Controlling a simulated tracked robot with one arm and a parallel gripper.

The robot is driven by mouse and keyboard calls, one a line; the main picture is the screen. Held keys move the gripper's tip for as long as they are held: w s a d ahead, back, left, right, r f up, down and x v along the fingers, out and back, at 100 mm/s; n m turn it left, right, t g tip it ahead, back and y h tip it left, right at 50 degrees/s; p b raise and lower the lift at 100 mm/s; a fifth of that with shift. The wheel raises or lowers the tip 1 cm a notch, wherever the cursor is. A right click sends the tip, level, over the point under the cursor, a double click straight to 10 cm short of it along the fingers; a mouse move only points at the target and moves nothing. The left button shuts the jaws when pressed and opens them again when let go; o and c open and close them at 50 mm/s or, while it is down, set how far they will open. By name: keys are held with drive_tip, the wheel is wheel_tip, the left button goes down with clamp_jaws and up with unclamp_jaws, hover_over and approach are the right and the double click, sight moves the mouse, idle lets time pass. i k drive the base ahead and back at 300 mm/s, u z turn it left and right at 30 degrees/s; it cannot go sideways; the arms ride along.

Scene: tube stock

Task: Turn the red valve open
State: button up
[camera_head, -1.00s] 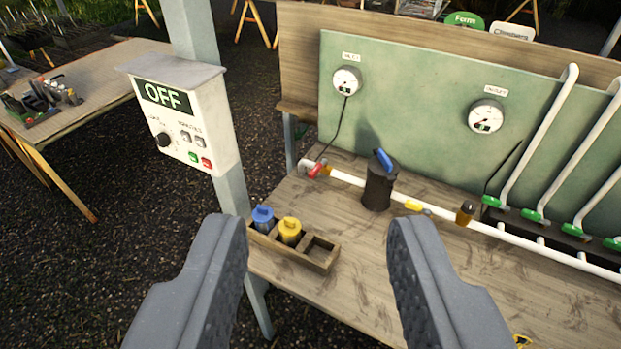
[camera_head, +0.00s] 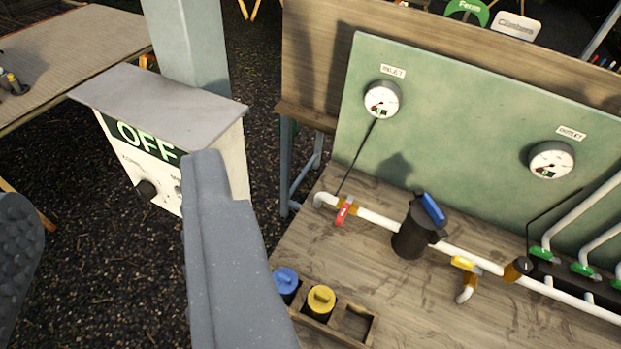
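The red valve (camera_head: 343,211) is a small red lever on the white pipe (camera_head: 380,220), near the pipe's left end on the wooden bench. Its handle lies across the pipe, slanting down toward the bench front. My gripper (camera_head: 110,215) is open, with one finger at the left edge and the other left of centre. Nothing shows between the fingers except the control box and ground behind. The gripper is to the left of the red valve and apart from it.
A control box (camera_head: 198,100) reading OFF is partly hidden behind my right finger. A black filter (camera_head: 411,238) with a blue lever and a yellow valve (camera_head: 466,264) sit along the pipe. A wooden rack (camera_head: 366,324) holds blue and yellow capped cartridges. Gauges hang on the green panel (camera_head: 465,110).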

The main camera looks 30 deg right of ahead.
sight(343, 212)
drive_tip(key=z, duration=0.05)
drive_tip(key=i, duration=0.85)
drive_tip(key=z, duration=0.35)
